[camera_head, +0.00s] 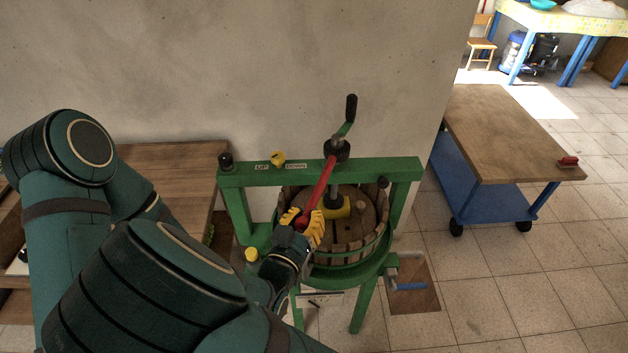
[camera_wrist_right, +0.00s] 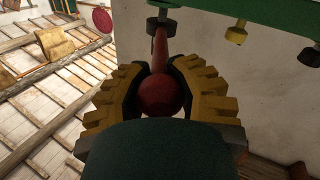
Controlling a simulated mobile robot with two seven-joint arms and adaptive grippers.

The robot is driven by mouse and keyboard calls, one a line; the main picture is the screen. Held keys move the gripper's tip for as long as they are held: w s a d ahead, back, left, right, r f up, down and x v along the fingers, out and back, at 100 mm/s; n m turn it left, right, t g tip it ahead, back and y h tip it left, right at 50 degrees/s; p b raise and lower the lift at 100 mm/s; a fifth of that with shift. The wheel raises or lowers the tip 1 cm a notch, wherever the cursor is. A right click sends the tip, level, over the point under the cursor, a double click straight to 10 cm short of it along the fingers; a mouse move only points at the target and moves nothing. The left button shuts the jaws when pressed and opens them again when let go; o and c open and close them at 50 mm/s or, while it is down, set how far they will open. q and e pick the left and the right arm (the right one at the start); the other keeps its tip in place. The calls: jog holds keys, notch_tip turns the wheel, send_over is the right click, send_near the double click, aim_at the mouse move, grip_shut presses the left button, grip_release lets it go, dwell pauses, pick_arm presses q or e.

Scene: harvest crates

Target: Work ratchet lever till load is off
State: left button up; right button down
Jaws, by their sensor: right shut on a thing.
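A green-framed press (camera_head: 398,172) stands against the wall, with a round slatted wooden basket (camera_head: 350,256) inside it. A red ratchet lever (camera_head: 321,184) slants from the dark hub (camera_head: 337,150) on the top beam down toward the front left. My right gripper (camera_head: 302,222) is shut on the lever's red ball end. In the right wrist view the red ball (camera_wrist_right: 165,92) sits between the two yellow ridged fingers. A yellow selector knob (camera_head: 277,158) stands between the UP and DOWN labels on the beam. My left gripper is not in view.
A green crank with a black grip (camera_head: 351,108) rises above the hub. A wooden table (camera_head: 175,160) is on the left. A blue cart with a wooden top (camera_head: 510,130) stands on the right, with tiled floor (camera_head: 490,280) clear before it.

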jog(key=shift+r, duration=0.1)
dwell(0.4)
jog(key=c, duration=0.7)
grip_release()
jog(key=shift+d, duration=0.1)
jog(key=shift+c, duration=0.2)
jog(key=shift+v, duration=3.8)
jog(key=shift+d, duration=0.1)
jog(key=d+f+g+y, duration=0.4)
jog(key=f+g, duration=0.1)
jog(key=f, duration=0.5)
jog(key=d+f+g+y, duration=0.3)
jog(key=d+f+g, duration=0.25)
jog(key=f, duration=0.35)
jog(key=s+d+f+g+y, duration=0.2)
jog(key=s+d+g+y, duration=0.1)
jog(key=s+g+y, duration=0.1)
jog(key=shift+s, duration=0.45)
